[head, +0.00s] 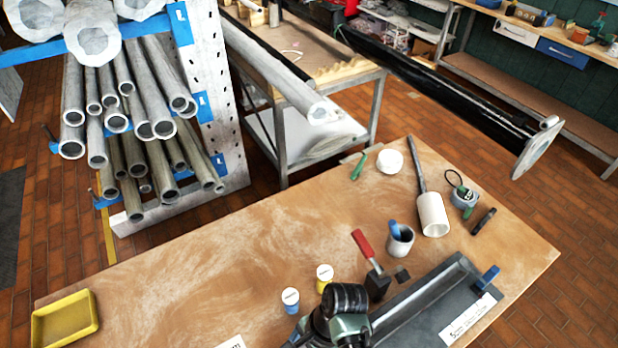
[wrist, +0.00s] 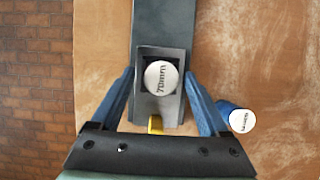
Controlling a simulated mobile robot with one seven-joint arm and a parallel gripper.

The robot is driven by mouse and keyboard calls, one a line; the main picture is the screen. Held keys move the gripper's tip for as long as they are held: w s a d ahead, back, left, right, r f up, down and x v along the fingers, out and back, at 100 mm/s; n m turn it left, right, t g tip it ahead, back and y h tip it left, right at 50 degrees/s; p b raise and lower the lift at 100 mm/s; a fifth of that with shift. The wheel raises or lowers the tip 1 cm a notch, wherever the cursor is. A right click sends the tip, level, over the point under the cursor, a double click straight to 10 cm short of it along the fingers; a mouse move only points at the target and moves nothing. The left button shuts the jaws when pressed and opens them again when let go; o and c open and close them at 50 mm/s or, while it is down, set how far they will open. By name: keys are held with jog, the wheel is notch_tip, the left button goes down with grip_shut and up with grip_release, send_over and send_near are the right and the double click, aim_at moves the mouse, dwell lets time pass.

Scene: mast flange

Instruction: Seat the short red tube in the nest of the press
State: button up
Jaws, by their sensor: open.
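My gripper (wrist: 158,92) is open, with one blue finger on each side of a dark grey block with a pocket (wrist: 147,108), likely the press nest. A round piece with a white top marked "70mm" (wrist: 163,77) is in that pocket, between the fingers. Its side colour is hidden, so I cannot tell whether it is the red tube. No short red tube shows clearly in either view. In the head view my arm's end covers the spot. A blue tube with a white top (head: 290,300) stands beside my gripper, also in the wrist view (wrist: 241,120). A yellow one (head: 324,278) stands behind it.
A red-handled clamp (head: 362,243) and a long grey channel (head: 425,305) are right of my gripper. A yellow tray (head: 65,318) lies far left. The bench between is clear.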

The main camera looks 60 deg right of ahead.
jog(key=v, duration=0.8)
jog(key=w+d+r+n+t+h, duration=0.2)
jog(key=w+r+n+h, duration=0.15)
jog(key=w+r, duration=0.45)
jog(key=w+d+r+n+t+h, duration=0.35)
jog(key=w+r, duration=0.35)
jog(key=w, duration=0.3)
jog(key=w+a+r+n+t, duration=0.2)
jog(key=w+r+n, duration=0.15)
jog(key=r, duration=0.35)
jog(key=w+a+r+n+t, duration=0.2)
jog(key=w+a+r, duration=0.1)
jog(key=w+r, duration=0.3)
jog(key=a+r+n+t, duration=0.35)
jog(key=a+r, duration=0.25)
jog(key=r, duration=0.6)
jog(key=a+r+n+t, duration=0.3)
jog(key=a+r+t, duration=0.15)
jog(key=r, duration=0.75)
jog(key=s+a+r+n+t+y, duration=0.1)
jog(key=s+a+r+n+t, duration=0.1)
jog(key=s+a+r, duration=0.3)
jog(key=s+a+r+n+t+y, duration=0.1)
jog(key=s+a+r+n+t, duration=0.2)
jog(key=r, duration=0.8)
jog(key=s+a+t, duration=0.2)
jog(key=a, duration=0.1)
jog(key=shift+s+a+r+y, duration=0.15)
jog(key=shift+s+r+y, duration=0.05)
jog(key=shift+s+y, duration=0.1)
